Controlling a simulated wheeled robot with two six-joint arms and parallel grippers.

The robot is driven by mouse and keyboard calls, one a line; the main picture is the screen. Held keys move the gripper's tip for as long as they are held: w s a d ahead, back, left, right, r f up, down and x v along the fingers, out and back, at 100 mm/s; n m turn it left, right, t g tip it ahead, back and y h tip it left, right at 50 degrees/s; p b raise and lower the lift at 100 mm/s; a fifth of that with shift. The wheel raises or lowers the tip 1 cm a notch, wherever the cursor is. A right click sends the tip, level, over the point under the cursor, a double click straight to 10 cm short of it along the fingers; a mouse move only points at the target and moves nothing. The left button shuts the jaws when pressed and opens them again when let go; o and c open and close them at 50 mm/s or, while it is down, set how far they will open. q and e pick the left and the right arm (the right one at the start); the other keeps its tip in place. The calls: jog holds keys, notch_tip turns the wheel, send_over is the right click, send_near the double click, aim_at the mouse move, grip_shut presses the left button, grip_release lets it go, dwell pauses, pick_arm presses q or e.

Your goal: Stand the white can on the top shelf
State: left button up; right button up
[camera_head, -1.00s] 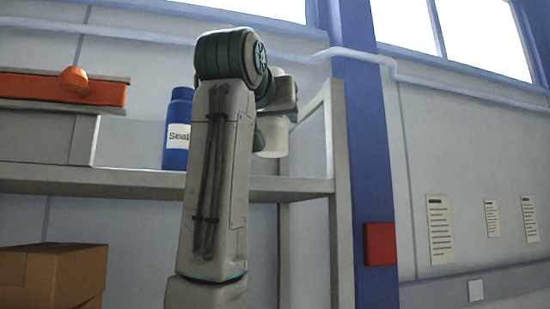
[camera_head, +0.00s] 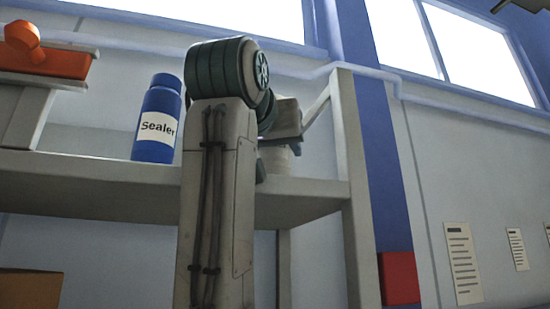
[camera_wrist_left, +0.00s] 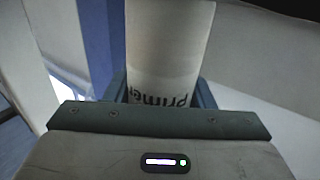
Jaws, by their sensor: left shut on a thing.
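The white can (camera_head: 281,162) is at the right end of the grey top shelf (camera_head: 95,170) in the head view, partly hidden by my arm. In the left wrist view the white can (camera_wrist_left: 170,45) fills the space between the fingers, with "primer" lettering upside down. My left gripper (camera_wrist_left: 162,90) is shut on it; in the head view the left gripper (camera_head: 279,146) is mostly behind my arm. The can looks upright and close to the shelf surface, but I cannot tell whether it touches.
A blue Sealer bottle (camera_head: 157,120) stands on the shelf left of my arm. A shelf post (camera_head: 352,160) rises just right of the can. A cardboard box (camera_head: 30,289) is below.

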pick_arm(q)
jog(key=shift+s+r, duration=0.1)
jog(key=shift+s, duration=0.6)
jog(key=o, duration=1)
jog(key=shift+w, duration=0.1)
jog(key=shift+o, duration=1.4)
jog(key=shift+w+f, duration=0.2)
jog(key=shift+s+r, duration=0.1)
jog(key=shift+r, duration=0.15)
jog(key=shift+s, duration=0.2)
jog(key=b+v, duration=0.8)
jog(key=v, duration=0.3)
jog(key=shift+s+a+b, duration=0.25)
jog(key=shift+s+b, duration=0.1)
pick_arm(e)
notch_tip(320, 180, down, 8)
jog(key=shift+s+f, duration=0.2)
jog(key=shift+s, duration=0.25)
